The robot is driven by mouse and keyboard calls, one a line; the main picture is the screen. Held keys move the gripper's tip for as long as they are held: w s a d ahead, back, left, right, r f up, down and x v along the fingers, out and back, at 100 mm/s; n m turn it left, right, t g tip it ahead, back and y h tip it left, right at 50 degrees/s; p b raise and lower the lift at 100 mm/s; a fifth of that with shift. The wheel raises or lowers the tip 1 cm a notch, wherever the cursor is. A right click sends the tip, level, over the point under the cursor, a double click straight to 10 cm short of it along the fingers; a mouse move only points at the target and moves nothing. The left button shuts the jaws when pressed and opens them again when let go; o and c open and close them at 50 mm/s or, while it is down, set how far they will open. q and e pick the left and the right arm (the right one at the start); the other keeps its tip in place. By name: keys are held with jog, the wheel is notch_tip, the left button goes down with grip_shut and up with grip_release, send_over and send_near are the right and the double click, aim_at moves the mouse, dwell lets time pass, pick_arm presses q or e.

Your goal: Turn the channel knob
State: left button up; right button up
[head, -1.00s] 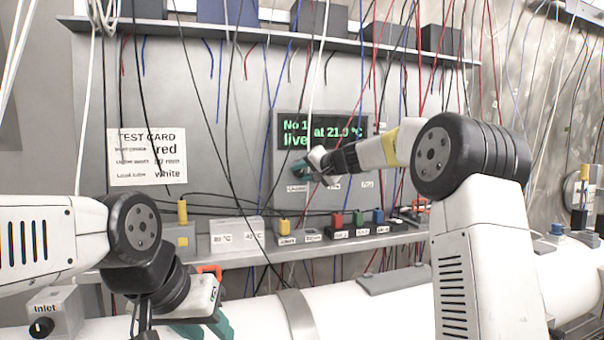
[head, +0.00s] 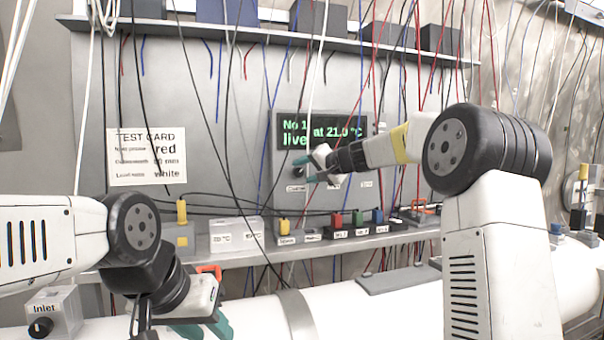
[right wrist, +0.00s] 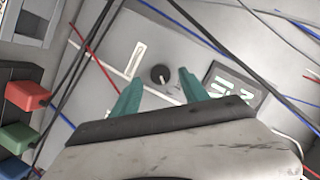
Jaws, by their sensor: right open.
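The channel knob (head: 297,172) is a small dark round knob on the grey panel (head: 345,195), below a lit green-text display (head: 320,131). In the right wrist view the knob (right wrist: 160,74) shows whole, with a pale pointer mark. My right gripper (head: 307,170) is open and empty in front of the panel. In the right wrist view its teal fingertips (right wrist: 160,79) appear on either side of the knob, with no visible contact. My left gripper (head: 206,328) is low by the white pipe, its fingers partly cut off by the frame edge.
Many thin cables hang before the wall and panel. A shelf (head: 245,257) below holds several small boxes with coloured tops, including a red one (head: 337,220). A test card (head: 147,157) hangs at left. An inlet box (head: 53,312) with a black knob stands on the pipe (head: 355,310).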

jog(key=shift+v, duration=2.75)
jog(key=s+f+n+g+h, duration=0.1)
jog(key=s+f+n+g, duration=0.15)
jog(key=s, duration=0.75)
jog(key=s+f+n+g+h, duration=0.1)
jog(key=s+f, duration=0.3)
jog(key=s, duration=0.7)
jog(key=s+d+f+g+h, duration=0.1)
jog(key=s+d+f+h, duration=0.1)
jog(key=s+d+f, duration=0.2)
jog(key=s+d+f+g+h, duration=0.1)
jog(key=s+d+f, duration=0.4)
jog(key=s+f, duration=0.5)
jog(key=s+h, duration=0.1)
jog(key=s, duration=0.5)
jog(key=shift+s+f+n+h, duration=0.25)
jog(key=shift+s+n+h, duration=0.05)
jog(key=shift+n+h, duration=0.1)
jog(key=shift+g, duration=0.25)
